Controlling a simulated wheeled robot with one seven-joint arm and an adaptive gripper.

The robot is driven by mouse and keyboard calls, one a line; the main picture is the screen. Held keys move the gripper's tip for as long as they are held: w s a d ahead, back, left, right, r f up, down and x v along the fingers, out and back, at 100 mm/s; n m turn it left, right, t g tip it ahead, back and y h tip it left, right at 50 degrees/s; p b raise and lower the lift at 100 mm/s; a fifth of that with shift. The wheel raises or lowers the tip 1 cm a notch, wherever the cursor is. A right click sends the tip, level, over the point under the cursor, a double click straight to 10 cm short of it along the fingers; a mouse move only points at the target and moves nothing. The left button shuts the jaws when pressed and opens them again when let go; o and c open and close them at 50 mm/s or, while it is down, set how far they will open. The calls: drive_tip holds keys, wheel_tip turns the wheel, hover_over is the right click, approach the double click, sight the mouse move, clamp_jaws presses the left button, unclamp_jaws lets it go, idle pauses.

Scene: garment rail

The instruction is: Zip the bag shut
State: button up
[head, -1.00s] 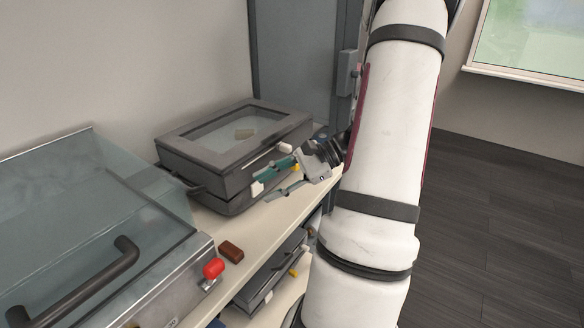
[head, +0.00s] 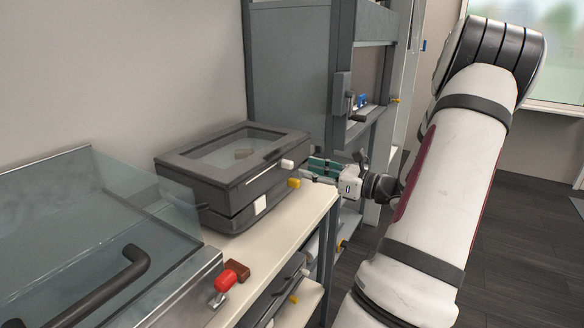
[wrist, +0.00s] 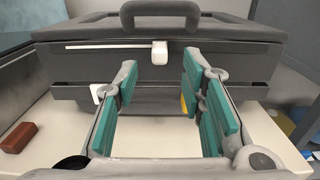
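The bag (head: 181,192) is a dark grey box-like case with a clear window on top, lying on the pale shelf. In the wrist view, its front face (wrist: 222,62) has a thin light line running left from a white pull (wrist: 160,52). The pull also shows in the head view (head: 287,164). Below it are a yellow tab (head: 293,183) and a white tab (head: 260,205). My gripper (wrist: 160,88) is open and empty, facing the front, with the pull ahead between its teal fingers. In the head view, the gripper (head: 314,172) is near the bag's right end.
A clear-lidded case with a black handle (head: 105,275) stands at the left. A brown block (head: 238,270) and a red knob (head: 226,281) are near the shelf's front edge. A grey metal cabinet (head: 290,60) stands behind. Floor at right is clear.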

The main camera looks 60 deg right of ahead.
sight(293, 165)
drive_tip(key=w, duration=0.6)
drive_tip(key=shift+w+a, duration=0.15)
drive_tip(key=shift+a, duration=0.1)
clamp_jaws()
